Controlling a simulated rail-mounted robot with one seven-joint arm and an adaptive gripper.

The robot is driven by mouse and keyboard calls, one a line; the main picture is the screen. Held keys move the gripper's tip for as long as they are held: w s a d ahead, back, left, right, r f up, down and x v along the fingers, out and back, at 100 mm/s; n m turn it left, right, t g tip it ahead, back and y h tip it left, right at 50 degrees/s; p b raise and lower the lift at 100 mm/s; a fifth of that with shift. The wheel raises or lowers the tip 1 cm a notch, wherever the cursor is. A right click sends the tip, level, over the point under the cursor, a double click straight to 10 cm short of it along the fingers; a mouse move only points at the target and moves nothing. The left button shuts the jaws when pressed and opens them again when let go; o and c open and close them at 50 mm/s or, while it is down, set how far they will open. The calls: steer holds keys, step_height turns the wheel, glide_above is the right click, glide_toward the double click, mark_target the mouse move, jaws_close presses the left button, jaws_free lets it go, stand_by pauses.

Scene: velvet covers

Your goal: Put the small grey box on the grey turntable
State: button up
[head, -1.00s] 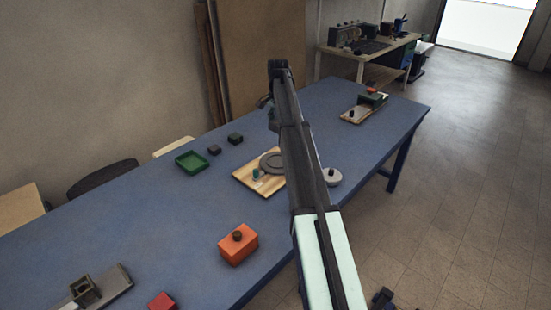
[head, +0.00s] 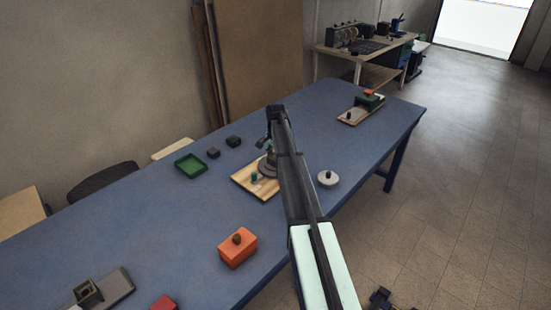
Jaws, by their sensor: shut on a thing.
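The grey turntable (head: 264,171) sits on a light wooden board (head: 246,185) on the blue table, partly hidden behind my arm and gripper. My gripper (head: 269,151) is low over the turntable and shut on a small greyish thing, which appears to be the small grey box. It is mostly hidden by the gripper and arm, and I cannot tell whether it touches the turntable.
An orange box (head: 238,249) stands in front. The blue table (head: 160,220) has free room at left.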

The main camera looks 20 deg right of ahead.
steer(key=shift+f, duration=0.4)
steer(key=shift+f, duration=0.1)
steer(key=o, duration=1.3)
steer(key=shift+c, duration=0.2)
step_height(320, 180, up, 12)
steer(key=b, duration=0.3)
